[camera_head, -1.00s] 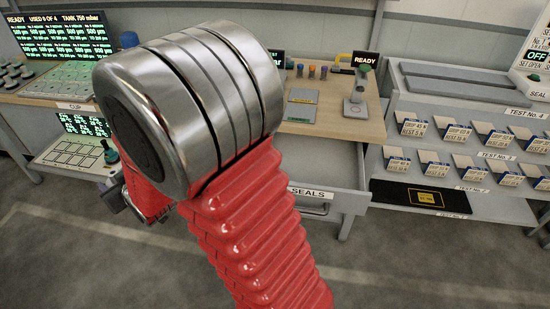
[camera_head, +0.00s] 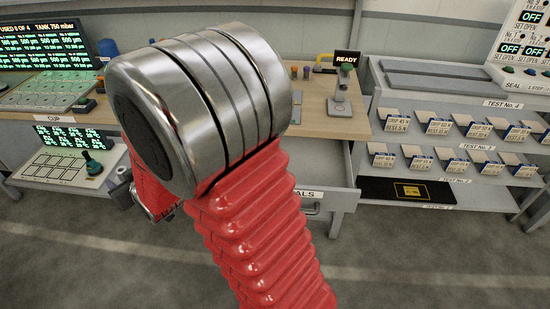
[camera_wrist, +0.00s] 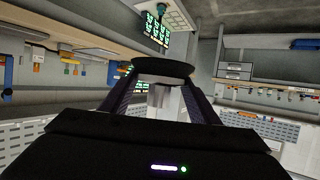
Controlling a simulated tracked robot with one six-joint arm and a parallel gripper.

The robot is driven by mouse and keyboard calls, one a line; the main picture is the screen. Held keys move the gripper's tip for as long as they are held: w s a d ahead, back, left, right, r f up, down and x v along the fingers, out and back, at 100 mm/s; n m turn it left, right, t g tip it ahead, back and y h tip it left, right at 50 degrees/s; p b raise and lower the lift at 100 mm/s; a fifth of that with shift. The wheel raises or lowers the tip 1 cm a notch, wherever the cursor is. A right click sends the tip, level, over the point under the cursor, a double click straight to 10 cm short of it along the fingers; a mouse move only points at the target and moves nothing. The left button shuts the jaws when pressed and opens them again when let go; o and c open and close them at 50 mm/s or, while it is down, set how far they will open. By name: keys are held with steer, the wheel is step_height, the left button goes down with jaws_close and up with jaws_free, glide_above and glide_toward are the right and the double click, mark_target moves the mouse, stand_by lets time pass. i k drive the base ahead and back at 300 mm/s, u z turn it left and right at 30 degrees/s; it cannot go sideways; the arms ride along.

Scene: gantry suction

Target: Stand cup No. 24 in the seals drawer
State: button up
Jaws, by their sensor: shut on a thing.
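My gripper (camera_wrist: 160,92) is shut on a dark, round-rimmed cup (camera_wrist: 163,69) in the wrist view. Its wide rim faces away from the fingers, and no number is readable on it. In the head view my own arm covers most of the middle, and the held cup cannot be made out. The seals drawer (camera_head: 333,199) is below the wooden bench, right of my arm. It stands pulled out, with part of its grey inside showing. My arm hides its left side and part of its label. The cup is apart from the drawer.
The wooden bench (camera_head: 366,126) carries a small stand with a READY display (camera_head: 347,57). A rack (camera_head: 455,150) of labelled cards stands to the right, with a black mat (camera_head: 380,189) low on it. A CUP station (camera_head: 40,172) with a screen is at left. The floor in front is clear.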

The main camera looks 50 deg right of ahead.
mark_target(314, 163)
steer(key=z, duration=0.4)
steer(key=i, duration=1)
